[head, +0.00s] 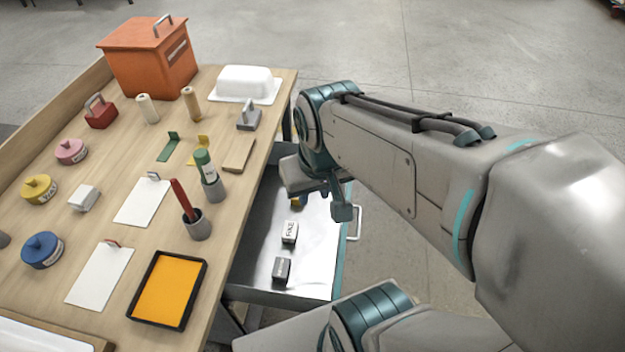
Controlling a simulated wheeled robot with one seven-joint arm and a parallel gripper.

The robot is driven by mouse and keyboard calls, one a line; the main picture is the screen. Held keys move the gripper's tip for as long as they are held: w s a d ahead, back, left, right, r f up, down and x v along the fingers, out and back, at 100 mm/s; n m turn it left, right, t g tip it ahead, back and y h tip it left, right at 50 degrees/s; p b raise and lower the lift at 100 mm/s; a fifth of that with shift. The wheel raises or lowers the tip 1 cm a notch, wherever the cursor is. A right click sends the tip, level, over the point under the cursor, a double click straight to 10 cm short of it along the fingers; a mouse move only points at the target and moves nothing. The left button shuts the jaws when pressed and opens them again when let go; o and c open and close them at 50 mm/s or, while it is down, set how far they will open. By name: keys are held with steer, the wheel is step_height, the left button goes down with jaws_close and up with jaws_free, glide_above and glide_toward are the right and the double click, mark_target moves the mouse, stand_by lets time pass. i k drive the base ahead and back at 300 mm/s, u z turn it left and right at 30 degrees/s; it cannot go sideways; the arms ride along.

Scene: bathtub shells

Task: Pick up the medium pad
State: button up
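An open metal drawer (314,257) below the table's right edge holds small labelled pads. A light pad (289,232) lies in its middle; its label seems to read "FINE". A dark grey pad (281,270) lies nearer the front, its label too small to read. A yellowish piece (296,202) shows partly at the back, mostly hidden by my gripper. I cannot tell by label which one is the medium pad. My gripper (322,196) is over the back part of the drawer. One finger shows; the other is hidden or unclear, so its opening cannot be judged.
The wooden table (225,240) left of the drawer carries an orange box (150,58), a white butter-dish-like block (246,84), cups, tins, white sheets and a black-rimmed orange tray (168,289). The drawer's handle (355,222) sticks out right. Floor beyond is clear.

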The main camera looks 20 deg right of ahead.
mark_target(280, 271)
steer(key=u, duration=1.2)
steer(key=k, duration=0.9)
steer(key=z, duration=1.25)
steer(key=i, duration=0.5)
steer(key=u, duration=0.05)
